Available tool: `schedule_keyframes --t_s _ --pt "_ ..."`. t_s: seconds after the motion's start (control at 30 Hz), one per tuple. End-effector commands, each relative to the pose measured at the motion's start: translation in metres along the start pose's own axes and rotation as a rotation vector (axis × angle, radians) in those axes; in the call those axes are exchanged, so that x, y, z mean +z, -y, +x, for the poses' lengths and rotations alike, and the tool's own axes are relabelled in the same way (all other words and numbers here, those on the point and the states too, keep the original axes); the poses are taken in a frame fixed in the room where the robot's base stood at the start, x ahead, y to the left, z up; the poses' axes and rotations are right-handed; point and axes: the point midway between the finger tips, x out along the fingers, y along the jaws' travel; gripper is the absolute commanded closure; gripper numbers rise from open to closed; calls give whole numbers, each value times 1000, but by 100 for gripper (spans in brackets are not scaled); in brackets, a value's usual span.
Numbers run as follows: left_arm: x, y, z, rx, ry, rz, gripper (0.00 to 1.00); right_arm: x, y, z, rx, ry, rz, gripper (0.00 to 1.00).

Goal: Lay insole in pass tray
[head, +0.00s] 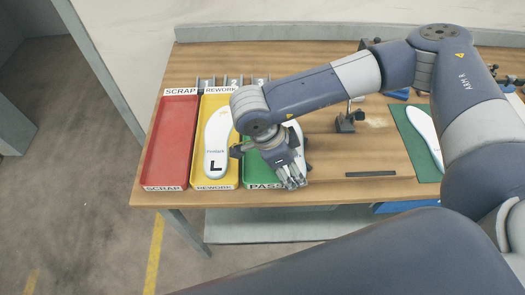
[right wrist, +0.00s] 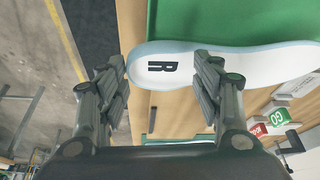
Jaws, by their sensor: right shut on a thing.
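The green pass tray (head: 252,184) is the rightmost of three trays at the left of the table. My right gripper (head: 292,181) is over the right side of this tray in the head view, pointing down. In the right wrist view my right gripper (right wrist: 162,80) has its fingers at the heel end of a white insole (right wrist: 245,66) marked R and is shut on it. Part of the insole also shows behind the wrist in the head view. Green surface lies beside the insole in the right wrist view. Whether the insole touches the tray cannot be told. My left gripper is not in view.
The yellow rework tray (head: 214,184) holds a white insole marked L (head: 217,140). The red scrap tray (head: 170,140) is empty. A green mat (head: 405,125) with a white insole (head: 424,130) lies at right. A dark strip (head: 370,174) lies near the front edge.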

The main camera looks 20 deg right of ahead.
Motion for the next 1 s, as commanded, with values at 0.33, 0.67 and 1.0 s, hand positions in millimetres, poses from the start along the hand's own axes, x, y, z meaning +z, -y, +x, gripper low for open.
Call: schedule_keyframes --t_s 0.33,0.67,1.0 --pt "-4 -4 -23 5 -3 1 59 41 47 -12 0 -1 0 77" --pt "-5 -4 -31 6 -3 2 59 56 65 -14 -1 1 -2 100" --pt "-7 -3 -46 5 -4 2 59 69 63 22 0 2 -3 100"
